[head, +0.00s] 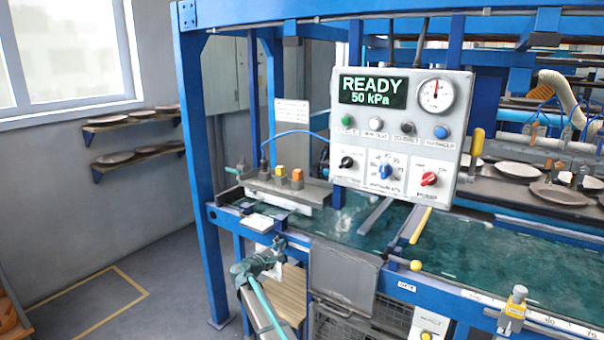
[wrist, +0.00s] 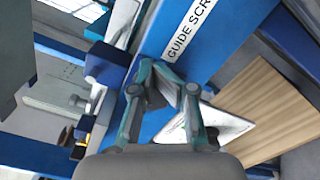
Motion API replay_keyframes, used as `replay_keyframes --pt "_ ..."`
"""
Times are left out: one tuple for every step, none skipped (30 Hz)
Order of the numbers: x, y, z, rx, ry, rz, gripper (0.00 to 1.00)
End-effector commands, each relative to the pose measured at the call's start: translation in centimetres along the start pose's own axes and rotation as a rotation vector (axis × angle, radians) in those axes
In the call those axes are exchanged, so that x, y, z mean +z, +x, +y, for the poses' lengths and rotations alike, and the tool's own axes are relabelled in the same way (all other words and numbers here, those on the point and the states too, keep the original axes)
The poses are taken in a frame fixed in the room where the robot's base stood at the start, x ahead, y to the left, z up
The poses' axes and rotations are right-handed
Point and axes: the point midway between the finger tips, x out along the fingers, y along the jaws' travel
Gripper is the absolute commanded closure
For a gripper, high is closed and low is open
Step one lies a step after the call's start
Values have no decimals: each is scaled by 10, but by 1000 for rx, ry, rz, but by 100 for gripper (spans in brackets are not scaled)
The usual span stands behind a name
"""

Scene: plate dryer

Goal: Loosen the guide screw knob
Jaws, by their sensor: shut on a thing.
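My gripper (head: 277,246) is at the front left of the blue frame, beside the left end of the water tank. In the wrist view, the teal fingers of my gripper (wrist: 166,84) are close together in front of a blue rail. They are shut on the guide screw knob, which is mostly hidden between them. A white label (wrist: 190,28) beginning "GUIDE SCR" is on the blue rail just beyond the fingers. I cannot make out how far the knob is turned.
The control panel (head: 402,135) reads READY, 50 kPa. A grey flap (head: 345,275) hangs right of my gripper, and a wooden board (head: 286,290) lies below. A blue post (head: 203,170) stands to the left.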

Motion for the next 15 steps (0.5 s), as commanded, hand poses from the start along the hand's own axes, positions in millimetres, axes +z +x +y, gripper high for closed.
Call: replay_keyframes --pt "-1 -2 -1 1 0 2 100" --pt "-1 -2 -2 2 0 2 100" --pt "-1 -2 -2 2 0 3 100" --pt "-2 -3 -2 2 0 3 100" --pt "-2 -3 -3 2 0 3 100" --pt "-2 -3 -3 2 0 4 100" --pt "-2 -3 -4 3 0 4 100" --pt "-2 -4 -4 3 0 4 100" --pt "-3 -4 -4 3 0 5 100" --pt "-3 -4 -5 3 0 5 100" --pt "-3 -4 -5 3 0 5 100" --pt "-4 -4 -6 3 0 6 100" --pt "-4 -4 -6 3 0 6 100" --pt "-4 -4 -6 3 0 6 100" --pt "-4 -5 -6 4 0 7 100"
